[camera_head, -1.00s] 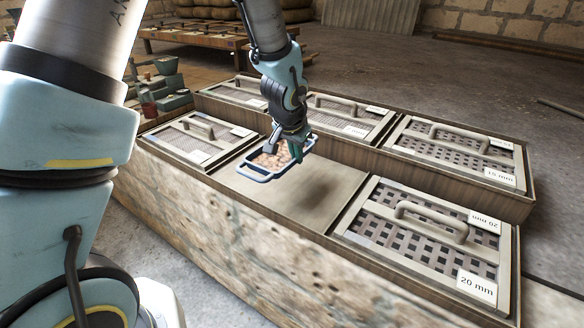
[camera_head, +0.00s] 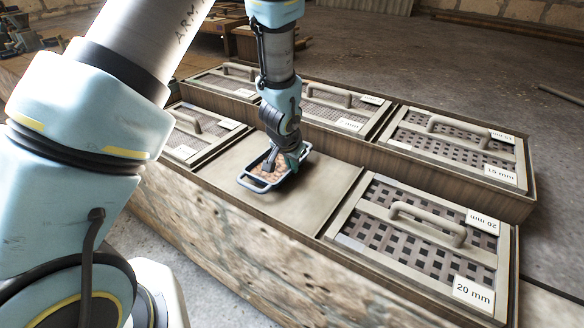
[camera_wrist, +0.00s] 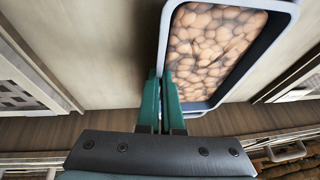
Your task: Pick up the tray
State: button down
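The tray (camera_head: 247,184) is a small blue-grey frame with end handles, filled with brown rounded lumps like pebbles. It is at or just above the bare flat panel; I cannot tell if it touches. My gripper (camera_head: 288,163) points down at the tray's right side. In the wrist view, the tray (camera_wrist: 264,48) fills the upper middle. The green fingers of my gripper (camera_wrist: 161,88) are close together, one on each side of the tray's long wall, and look shut on it. The fingertips are partly hidden by the wall.
The bare panel (camera_head: 305,205) lies among lidded compartments in a wooden bench. A lid marked 20 mm (camera_head: 420,235) is at right, one marked 15 mm (camera_head: 455,150) behind it. Each has a raised handle. A wooden ledge (camera_head: 350,145) runs between the rows.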

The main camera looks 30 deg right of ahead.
jog(key=shift+f, duration=0.6)
jog(key=shift+f, duration=0.2)
jog(key=c, duration=1.1)
grip_release()
jog(key=b+v, duration=0.2)
jog(key=v, duration=1)
jog(key=shift+a+r, duration=0.1)
jog(key=shift+r, duration=0.1)
